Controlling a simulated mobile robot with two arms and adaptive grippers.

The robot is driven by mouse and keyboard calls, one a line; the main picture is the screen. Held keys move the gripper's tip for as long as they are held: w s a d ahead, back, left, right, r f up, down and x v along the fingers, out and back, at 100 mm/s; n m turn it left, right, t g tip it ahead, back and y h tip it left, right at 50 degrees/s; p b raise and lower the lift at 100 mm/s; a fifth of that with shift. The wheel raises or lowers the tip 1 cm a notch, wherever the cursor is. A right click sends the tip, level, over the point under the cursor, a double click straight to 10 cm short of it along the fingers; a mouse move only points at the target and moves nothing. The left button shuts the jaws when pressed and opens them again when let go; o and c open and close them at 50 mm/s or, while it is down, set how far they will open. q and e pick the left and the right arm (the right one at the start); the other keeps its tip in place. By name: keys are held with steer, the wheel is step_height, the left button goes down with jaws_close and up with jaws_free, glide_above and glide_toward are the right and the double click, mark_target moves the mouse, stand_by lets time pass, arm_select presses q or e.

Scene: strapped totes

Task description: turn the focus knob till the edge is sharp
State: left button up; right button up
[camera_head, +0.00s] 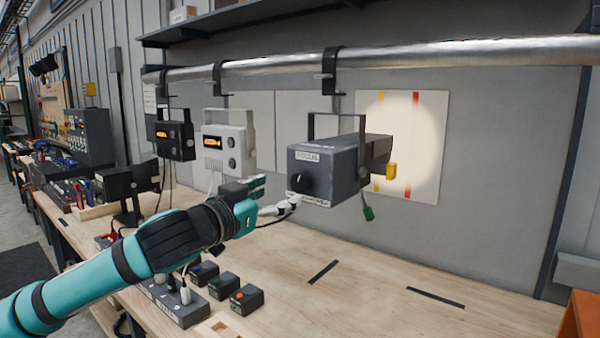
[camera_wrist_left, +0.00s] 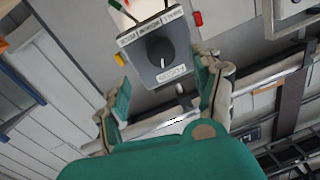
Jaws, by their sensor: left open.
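The grey projector lamp (camera_head: 335,165) hangs by a bracket from the pipe. The black round focus knob (camera_head: 301,183) is on its front face, under a FOCUS label; it also shows in the left wrist view (camera_wrist_left: 160,50). A bright round spot (camera_head: 398,140) falls on a pale board with yellow and red strips; its rim looks somewhat soft. My left gripper (camera_head: 278,196) is open in front of the lamp's face. In the left wrist view, its fingers (camera_wrist_left: 166,84) stand wide apart, with the knob between and beyond them, not touched. My right gripper is out of view.
A white lamp (camera_head: 228,140) and a black lamp (camera_head: 172,140) hang to the left on the same pipe (camera_head: 400,60). Small dark boxes with coloured buttons (camera_head: 224,286) and a power strip (camera_head: 172,302) sit below my arm. The right part of the bench is mostly clear.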

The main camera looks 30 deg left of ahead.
mark_target(298, 184)
arm_select(q)
steer(key=w+p, duration=0.2)
steer(key=w, duration=0.2)
steer(key=w+p, duration=0.3)
steer(key=shift+w+a+r, duration=0.15)
steer(key=shift+w+r, duration=0.05)
steer(key=shift+w, duration=0.15)
steer(key=shift+w+f+p, duration=0.15)
steer(key=shift+w+p, duration=0.25)
steer(key=shift+w, duration=0.15)
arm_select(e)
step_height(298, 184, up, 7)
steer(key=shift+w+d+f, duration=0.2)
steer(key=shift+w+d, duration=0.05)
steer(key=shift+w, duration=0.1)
